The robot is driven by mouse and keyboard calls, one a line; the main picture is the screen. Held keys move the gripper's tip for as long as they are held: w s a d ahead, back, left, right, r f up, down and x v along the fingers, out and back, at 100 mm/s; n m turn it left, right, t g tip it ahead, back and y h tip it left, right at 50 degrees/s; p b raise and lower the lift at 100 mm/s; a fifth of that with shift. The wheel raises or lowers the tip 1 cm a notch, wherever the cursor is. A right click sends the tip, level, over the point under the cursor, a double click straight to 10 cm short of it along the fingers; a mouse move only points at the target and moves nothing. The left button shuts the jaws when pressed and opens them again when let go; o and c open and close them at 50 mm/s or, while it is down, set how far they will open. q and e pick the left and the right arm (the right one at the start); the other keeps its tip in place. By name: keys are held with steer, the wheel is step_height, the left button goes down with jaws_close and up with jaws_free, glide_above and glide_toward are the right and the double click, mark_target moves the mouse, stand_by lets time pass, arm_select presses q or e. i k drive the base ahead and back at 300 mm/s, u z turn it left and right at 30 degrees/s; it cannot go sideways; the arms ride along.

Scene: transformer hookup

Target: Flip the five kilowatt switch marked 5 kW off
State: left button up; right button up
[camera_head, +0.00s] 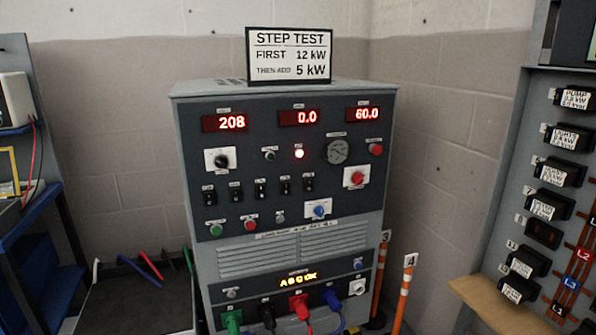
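A grey load cabinet with a dark control panel (240,160) stands in the middle of the view. A row of several small black toggle switches (260,188) runs across the panel. Their labels are too small to read, so I cannot tell which one is marked 5 kW or how each is set. Red displays above read 208 (231,122), 0.0 (298,118) and 60.0 (363,114). A sign on top (290,55) reads "STEP TEST, FIRST 12 kW, THEN ADD 5 kW". Neither of my grippers is in view.
Green, black, red and blue plugs (298,306) sit at the cabinet's bottom. Orange posts numbered 3 (379,280) and 4 (402,295) stand at its right. A breaker panel (520,150) is at far right, a wooden shelf (490,300) below it. A blue cart (35,215) is at left.

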mark_target(261, 189)
steer(key=k, duration=0.6)
steer(key=z, duration=0.5)
steer(key=i, duration=1.6)
steer(key=z, duration=0.05)
